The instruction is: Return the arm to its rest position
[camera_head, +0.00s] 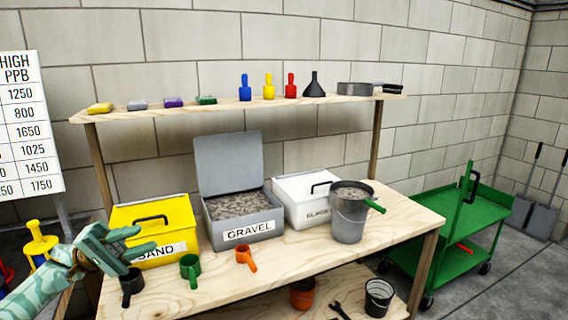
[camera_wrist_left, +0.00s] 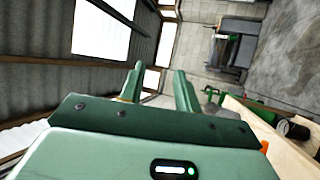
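My left arm comes in from the lower left in the head view. Its green gripper (camera_head: 143,239) is in front of the yellow SAND box (camera_head: 176,212), at the left end of the workbench (camera_head: 312,250). The two fingers are apart with nothing between them. The left wrist view also shows the open, empty fingers (camera_wrist_left: 158,78). My right gripper is in neither view.
The grey GRAVEL box (camera_head: 235,230) stands open. A metal bucket (camera_head: 347,225) stands to its right, before a white box (camera_head: 296,200). Black, green (camera_head: 190,268) and orange (camera_head: 246,257) scoops line the front. A green cart (camera_head: 460,215) is at the right.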

